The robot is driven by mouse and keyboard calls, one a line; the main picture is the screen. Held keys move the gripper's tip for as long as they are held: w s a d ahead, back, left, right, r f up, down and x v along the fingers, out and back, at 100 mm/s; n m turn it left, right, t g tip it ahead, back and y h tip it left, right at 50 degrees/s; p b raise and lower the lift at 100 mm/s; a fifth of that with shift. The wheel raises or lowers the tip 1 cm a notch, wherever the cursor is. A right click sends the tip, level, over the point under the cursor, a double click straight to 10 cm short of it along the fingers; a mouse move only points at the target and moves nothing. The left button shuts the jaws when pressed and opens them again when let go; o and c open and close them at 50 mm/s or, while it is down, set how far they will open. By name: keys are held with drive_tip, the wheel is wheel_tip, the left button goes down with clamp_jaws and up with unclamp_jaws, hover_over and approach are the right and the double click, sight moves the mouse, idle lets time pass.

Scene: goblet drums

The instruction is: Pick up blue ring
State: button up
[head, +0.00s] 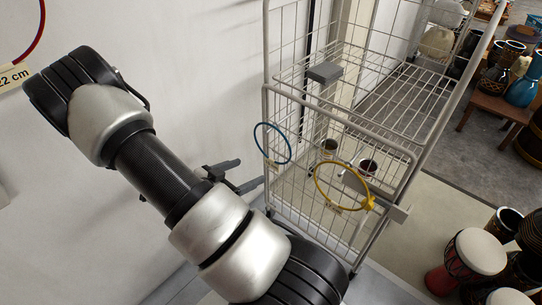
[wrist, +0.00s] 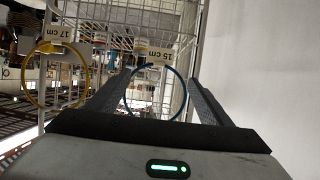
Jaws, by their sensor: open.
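The blue ring (head: 268,123) is a thin hoop on the near left side of the wire cage cart, with a small tag at its lower edge. In the wrist view the blue ring (wrist: 184,82) shows between my fingers, with a "15 cm" tag at its top. My gripper (head: 250,172) is open and empty, left of and slightly below the ring in the head view, with a gap between them. In the wrist view my gripper's fingers (wrist: 162,76) stand wide apart, pointing towards the ring. Contact with it cannot be seen.
A yellow ring (head: 316,180) is on the cart (head: 265,65) right of the blue one. It also shows in the wrist view (wrist: 25,75), tagged "17 cm". A red ring (head: 42,30) is at upper left. A white wall (head: 180,60) is close behind my arm. Drums (head: 480,250) stand at right.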

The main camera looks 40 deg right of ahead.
sight(271, 162)
drive_tip(key=b+x, duration=0.1)
drive_tip(key=x, duration=0.7)
drive_tip(key=shift+d+f, duration=0.15)
drive_tip(key=shift+d, duration=0.05)
drive_tip(key=b+x, duration=0.1)
drive_tip(key=x, duration=0.3)
drive_tip(key=shift+s+f, duration=0.1)
drive_tip(key=shift+f, duration=0.1)
drive_tip(key=shift+d+f+b, duration=0.1)
drive_tip(key=shift+d+b, duration=0.25)
drive_tip(key=shift+d, duration=0.2)
drive_tip(key=c, duration=1.2)
drive_tip(key=shift+r+p, duration=1.4)
drive_tip(key=shift+r, duration=3.6)
